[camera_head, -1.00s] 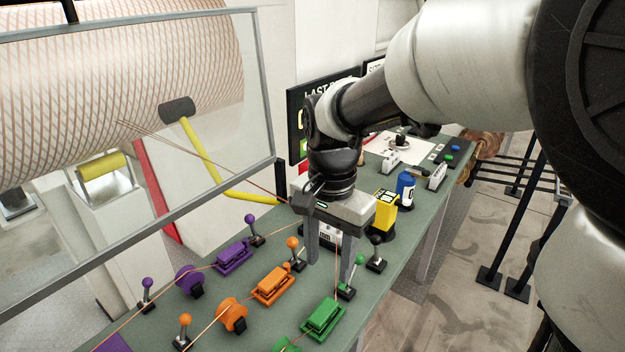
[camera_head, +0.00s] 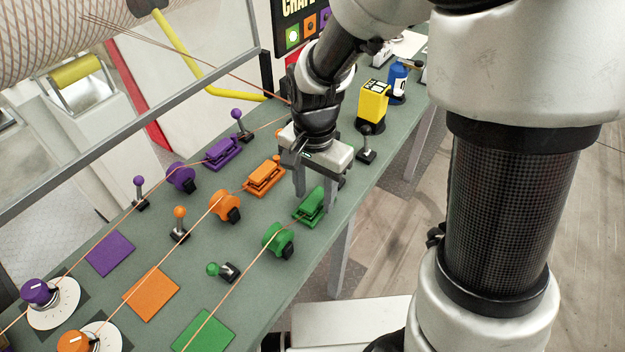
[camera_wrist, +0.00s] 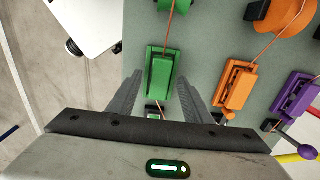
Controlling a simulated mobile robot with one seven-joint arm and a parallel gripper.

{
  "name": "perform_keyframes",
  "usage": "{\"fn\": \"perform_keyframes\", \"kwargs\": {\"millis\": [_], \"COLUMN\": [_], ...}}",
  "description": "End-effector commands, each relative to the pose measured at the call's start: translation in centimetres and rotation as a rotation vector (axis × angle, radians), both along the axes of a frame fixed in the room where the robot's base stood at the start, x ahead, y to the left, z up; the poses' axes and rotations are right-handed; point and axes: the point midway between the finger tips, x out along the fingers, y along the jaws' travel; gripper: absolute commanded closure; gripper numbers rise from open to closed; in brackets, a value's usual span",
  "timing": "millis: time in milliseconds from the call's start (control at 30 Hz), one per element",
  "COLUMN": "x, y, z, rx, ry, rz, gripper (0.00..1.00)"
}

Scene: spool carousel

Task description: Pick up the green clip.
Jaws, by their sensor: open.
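The green clip (camera_head: 310,206) lies on the grey-green table near its right edge, with a thin copper-coloured strand running to it. It also shows in the wrist view (camera_wrist: 160,74). My gripper (camera_head: 318,190) points down at the clip's far end, open and empty. In the wrist view its two fingers (camera_wrist: 156,84) stand on either side of the clip's near part. I cannot tell how far above the table the fingertips are. The fingers hide a little of the area behind the clip.
An orange clip (camera_head: 265,177) and a purple clip (camera_head: 223,152) lie in a row to the left. A green wheel (camera_head: 278,240) stands in front of the green clip.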

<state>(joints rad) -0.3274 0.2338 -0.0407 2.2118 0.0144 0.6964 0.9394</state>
Motion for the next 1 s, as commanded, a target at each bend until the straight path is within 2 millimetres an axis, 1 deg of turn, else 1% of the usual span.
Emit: {"fn": "perform_keyframes", "kwargs": {"millis": [167, 200, 267, 400, 467, 667, 767, 867, 1000], "x": [0.0, 0.0, 0.0, 0.0, 0.0, 0.0, 0.1, 0.1, 0.2], "y": [0.0, 0.0, 0.0, 0.0, 0.0, 0.0, 0.0, 0.0, 0.0], "z": [0.0, 0.0, 0.0, 0.0, 0.0, 0.0, 0.6, 2.1, 5.0], "rx": [0.001, 0.001, 0.001, 0.000, 0.000, 0.000, 0.000, 0.001, 0.002], "ry": [-0.001, -0.001, -0.001, 0.000, 0.000, -0.001, -0.003, -0.005, -0.007], "rz": [0.000, 0.000, 0.000, 0.000, 0.000, 0.000, 0.000, 0.000, 0.000], "gripper": [0.55, 0.56, 0.67, 0.90, 1.00, 1.00, 1.00, 1.00, 1.00]}}
